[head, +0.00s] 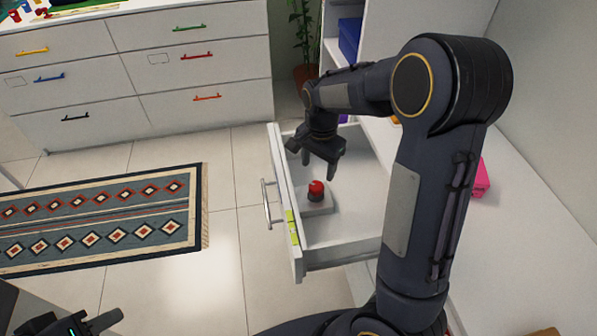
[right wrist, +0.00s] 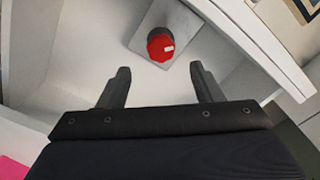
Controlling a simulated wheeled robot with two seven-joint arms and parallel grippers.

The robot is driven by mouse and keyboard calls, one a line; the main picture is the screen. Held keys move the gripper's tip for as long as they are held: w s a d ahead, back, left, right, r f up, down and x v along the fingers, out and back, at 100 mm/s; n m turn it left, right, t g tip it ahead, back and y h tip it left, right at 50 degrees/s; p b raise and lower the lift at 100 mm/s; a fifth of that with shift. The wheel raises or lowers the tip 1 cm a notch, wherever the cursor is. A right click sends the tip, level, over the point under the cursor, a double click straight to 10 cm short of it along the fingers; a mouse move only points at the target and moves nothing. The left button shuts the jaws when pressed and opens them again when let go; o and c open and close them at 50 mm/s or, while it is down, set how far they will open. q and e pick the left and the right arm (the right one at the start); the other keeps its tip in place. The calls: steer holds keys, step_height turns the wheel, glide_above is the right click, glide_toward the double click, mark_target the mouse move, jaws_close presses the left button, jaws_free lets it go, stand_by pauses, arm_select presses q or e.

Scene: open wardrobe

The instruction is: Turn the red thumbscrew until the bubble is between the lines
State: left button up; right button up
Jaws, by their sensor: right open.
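The red thumbscrew (head: 316,186) stands on a pale square plate (head: 318,207) inside the pulled-out white drawer. In the right wrist view the thumbscrew (right wrist: 160,46) has a small white mark and lies just beyond the fingertips, roughly centred between them. My right gripper (head: 318,167) is open and empty, pointing down above the thumbscrew and apart from it. A yellow-green strip (head: 292,228), perhaps the level vial, lies along the drawer's front edge; its bubble and lines are too small to make out. My left gripper (head: 88,324) is at the bottom left, far from the drawer, partly cut off.
The open drawer (head: 350,242) has raised walls around the plate and a metal handle (head: 267,203) in front. A pink box (head: 481,180) sits on the white surface at right. A white dresser (head: 140,75) and patterned rug (head: 100,217) are at left, with bare floor between.

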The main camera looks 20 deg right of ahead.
mark_target(316, 186)
steer(key=shift+w+f, duration=0.15)
steer(key=shift+f, duration=0.3)
step_height(316, 186, down, 7)
steer(key=shift+b, duration=0.7)
steer(key=c, duration=1)
